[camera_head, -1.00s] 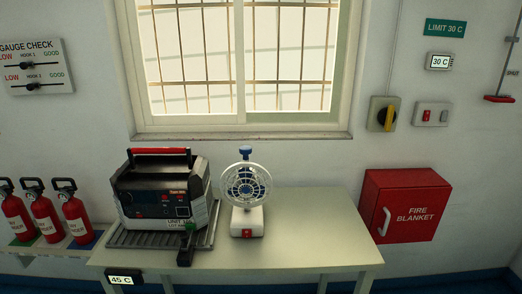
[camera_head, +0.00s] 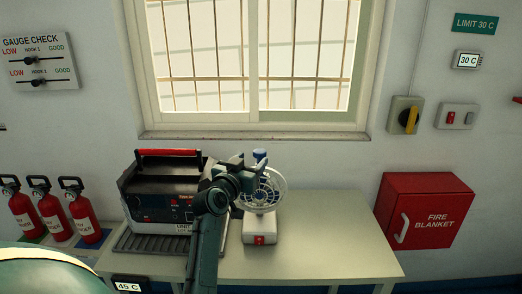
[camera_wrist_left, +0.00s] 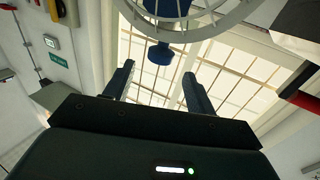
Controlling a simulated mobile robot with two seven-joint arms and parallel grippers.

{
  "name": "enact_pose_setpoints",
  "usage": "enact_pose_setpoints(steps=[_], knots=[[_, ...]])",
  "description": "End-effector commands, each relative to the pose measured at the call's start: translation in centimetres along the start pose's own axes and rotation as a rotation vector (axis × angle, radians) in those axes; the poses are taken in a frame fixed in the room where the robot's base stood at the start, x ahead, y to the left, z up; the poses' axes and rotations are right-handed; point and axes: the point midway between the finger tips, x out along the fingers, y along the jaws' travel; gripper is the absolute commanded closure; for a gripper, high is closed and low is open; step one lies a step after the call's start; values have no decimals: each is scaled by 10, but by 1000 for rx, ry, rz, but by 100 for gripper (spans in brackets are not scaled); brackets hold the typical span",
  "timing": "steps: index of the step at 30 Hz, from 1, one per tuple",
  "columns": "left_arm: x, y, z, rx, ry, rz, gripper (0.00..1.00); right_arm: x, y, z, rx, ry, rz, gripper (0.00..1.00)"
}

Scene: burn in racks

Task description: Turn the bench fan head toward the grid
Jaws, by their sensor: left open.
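The bench fan (camera_head: 260,229) stands on the table, with a white base, a round wire cage (camera_head: 271,190) and a blue knob (camera_head: 260,155) on top. My left gripper (camera_head: 239,163) is at the left of the fan head, near knob height, and partly covers the cage. In the left wrist view its two fingers (camera_wrist_left: 158,72) are apart and empty. The blue knob (camera_wrist_left: 160,54) shows just beyond the fingertips, under the cage rim (camera_wrist_left: 205,30). I cannot tell whether they touch. A barred window grid (camera_head: 250,50) is behind the table. My right gripper is not in view.
A dark box unit with a red handle (camera_head: 168,152) stands on a slatted tray (camera_head: 150,243) left of the fan, close to my arm. The table's right side (camera_head: 335,235) is clear. Red extinguishers (camera_head: 50,212) stand left; a fire blanket box (camera_head: 428,212) hangs right.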

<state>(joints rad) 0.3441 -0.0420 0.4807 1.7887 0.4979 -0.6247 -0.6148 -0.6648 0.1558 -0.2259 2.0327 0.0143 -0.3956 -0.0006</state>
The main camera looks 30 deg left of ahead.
Motion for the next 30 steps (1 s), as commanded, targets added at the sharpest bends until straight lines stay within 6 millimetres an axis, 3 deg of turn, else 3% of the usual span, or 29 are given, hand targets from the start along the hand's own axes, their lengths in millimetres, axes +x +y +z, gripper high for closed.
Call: enact_pose_setpoints(steps=[6, 12, 24, 30], knots=[[40, 0, -2, -2, 1, 0, 44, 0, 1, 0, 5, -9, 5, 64], [60, 0, 0, 0, 0, -1, 44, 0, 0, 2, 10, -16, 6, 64], [66, 0, 0, 0, 0, -1, 44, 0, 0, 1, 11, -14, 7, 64], [66, 0, 0, 1, 0, -1, 60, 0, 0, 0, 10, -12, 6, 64]])
